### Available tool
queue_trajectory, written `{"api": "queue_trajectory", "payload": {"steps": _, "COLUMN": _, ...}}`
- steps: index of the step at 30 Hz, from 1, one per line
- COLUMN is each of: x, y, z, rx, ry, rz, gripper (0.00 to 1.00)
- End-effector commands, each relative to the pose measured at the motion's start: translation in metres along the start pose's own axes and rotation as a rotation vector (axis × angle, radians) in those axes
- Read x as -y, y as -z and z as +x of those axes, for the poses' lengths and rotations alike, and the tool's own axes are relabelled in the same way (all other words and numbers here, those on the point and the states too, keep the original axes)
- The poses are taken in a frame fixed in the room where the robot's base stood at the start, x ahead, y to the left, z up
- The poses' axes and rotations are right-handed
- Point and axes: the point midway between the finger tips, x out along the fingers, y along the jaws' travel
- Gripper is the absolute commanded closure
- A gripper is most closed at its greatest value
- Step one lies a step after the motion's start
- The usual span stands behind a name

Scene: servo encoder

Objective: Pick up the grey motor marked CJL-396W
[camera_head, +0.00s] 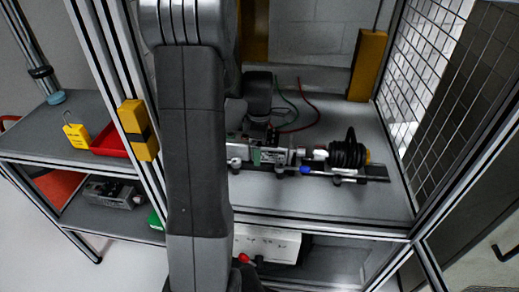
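My arm stands large in the foreground and hides part of the bench. A dark block behind it looks like my wrist, with my gripper (260,131) below it, close over the left part of a test rig (272,156). The fingers are too small and dark to show whether they are open or shut. The rig lies along the bench, with a greenish-grey block and a black ribbed coil (347,153) at its right end. No marking CJL-396W is legible, so I cannot tell which part is the grey motor. It may be hidden behind my arm.
Aluminium posts and a mesh panel (425,75) frame the bench (385,200). Red and green cables (305,112) rise behind the rig. At left, a shelf holds a red tray (110,142) and a yellow tag (77,136). A grey device (113,193) sits lower. The bench's right front is clear.

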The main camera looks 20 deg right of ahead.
Motion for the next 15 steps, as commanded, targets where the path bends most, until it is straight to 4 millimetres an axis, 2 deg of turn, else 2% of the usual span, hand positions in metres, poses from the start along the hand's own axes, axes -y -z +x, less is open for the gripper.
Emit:
{"api": "queue_trajectory", "payload": {"steps": 6, "x": -0.0001, "y": 0.0000, "z": 0.0005, "rx": 0.000, "ry": -0.001, "rz": 0.000, "gripper": 0.13}}
{"api": "queue_trajectory", "payload": {"steps": 15, "x": -0.0001, "y": 0.0000, "z": 0.0003, "rx": 0.000, "ry": -0.001, "rz": 0.000, "gripper": 0.72}}
